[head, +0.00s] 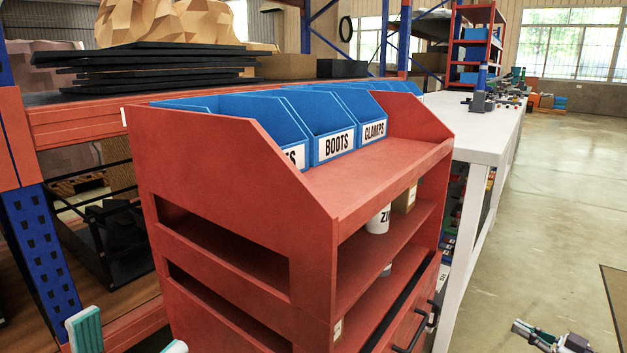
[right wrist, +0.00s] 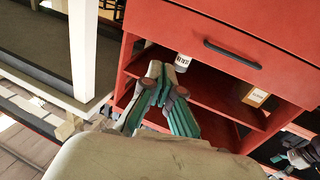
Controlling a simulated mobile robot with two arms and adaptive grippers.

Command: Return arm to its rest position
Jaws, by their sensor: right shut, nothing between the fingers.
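My right gripper (head: 548,338) is low at the right edge of the head view, over the floor, clear of the red cart (head: 225,170) and white table. In the right wrist view its teal-padded fingers (right wrist: 160,108) are together with nothing between them. The red cart's shelves show behind the fingers there.
A long white table (head: 470,140) is behind right. The floor (head: 560,210) at right is mostly clear.

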